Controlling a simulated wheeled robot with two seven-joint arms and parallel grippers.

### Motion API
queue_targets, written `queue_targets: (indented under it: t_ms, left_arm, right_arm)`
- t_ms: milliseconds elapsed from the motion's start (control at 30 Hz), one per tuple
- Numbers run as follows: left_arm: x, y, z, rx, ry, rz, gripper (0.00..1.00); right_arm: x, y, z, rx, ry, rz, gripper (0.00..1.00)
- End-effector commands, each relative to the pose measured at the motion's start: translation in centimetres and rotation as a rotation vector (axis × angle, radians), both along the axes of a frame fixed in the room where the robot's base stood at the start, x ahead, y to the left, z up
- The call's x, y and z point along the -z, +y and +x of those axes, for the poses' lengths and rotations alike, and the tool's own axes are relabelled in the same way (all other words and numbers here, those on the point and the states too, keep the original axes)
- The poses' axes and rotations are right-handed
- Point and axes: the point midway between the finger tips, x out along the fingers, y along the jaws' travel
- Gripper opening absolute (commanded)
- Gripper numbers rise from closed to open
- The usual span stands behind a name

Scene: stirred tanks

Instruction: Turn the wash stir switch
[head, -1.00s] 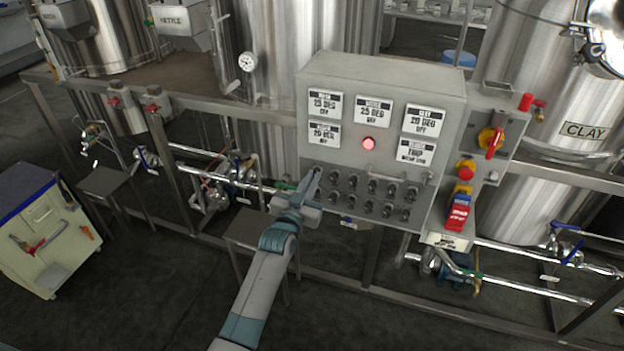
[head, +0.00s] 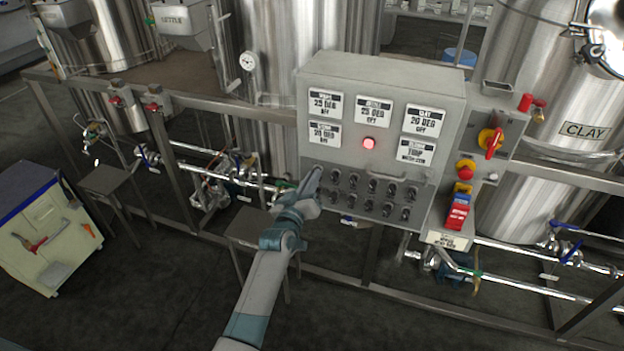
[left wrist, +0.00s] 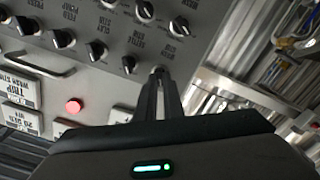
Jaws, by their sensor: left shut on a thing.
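The grey control panel (head: 385,70) stands in the middle of the head view. It has two rows of dark switches below its display cards and a lit red lamp (head: 369,143). My left gripper (head: 316,174) reaches the left end of the upper row. In the left wrist view, my left gripper's fingers (left wrist: 158,88) are closed on the wash stir switch (left wrist: 158,70), beside the label reading WASH STIR. The fingers mostly hide that switch, so its pointer angle cannot be told. My right gripper is not in view.
Other switches (left wrist: 130,64) sit close beside the held one. A bar handle (head: 400,177) crosses the panel above the right switches. A red-and-yellow rotary switch (head: 490,141) and a red button (head: 466,172) are to the right. Steel pipes and a frame rail run below.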

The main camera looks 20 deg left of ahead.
Motion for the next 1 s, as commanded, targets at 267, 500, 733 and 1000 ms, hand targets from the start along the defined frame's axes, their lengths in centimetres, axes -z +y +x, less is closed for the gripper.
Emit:
queue_targets:
  t_ms: [267, 500, 733, 1000]
  left_arm:
    - [0.2, -0.1, -0.1, 0.001, 0.003, -0.005, 0.00]
    - [0.1, 0.0, 0.0, 0.000, 0.002, -0.004, 0.27]
    - [0.1, 0.0, -0.1, 0.001, 0.001, -0.003, 0.27]
    - [0.2, 0.0, -1.6, 0.000, 0.000, -0.004, 0.27]
  right_arm:
    - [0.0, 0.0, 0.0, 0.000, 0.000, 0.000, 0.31]
    - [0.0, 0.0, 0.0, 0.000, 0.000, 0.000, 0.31]
    - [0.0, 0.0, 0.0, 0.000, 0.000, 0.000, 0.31]
    - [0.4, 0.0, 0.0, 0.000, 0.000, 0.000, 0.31]
